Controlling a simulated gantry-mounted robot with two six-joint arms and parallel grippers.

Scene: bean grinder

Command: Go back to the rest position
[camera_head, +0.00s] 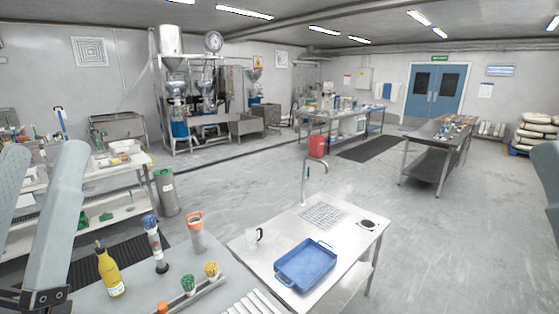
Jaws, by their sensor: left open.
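My left gripper (36,298) is at the bottom left corner, a dark part at the lower end of my pale grey left arm. It is open, and the picture's lower edge cuts off its fingers. No object shows between them. A yellow bottle (110,274) stands on the grey table just to its right, apart from it. My right arm shows only as a grey link at the right edge; my right gripper is out of view.
A grey container with an orange top (196,232) and a blue-topped tube (154,240) stand on the near table.

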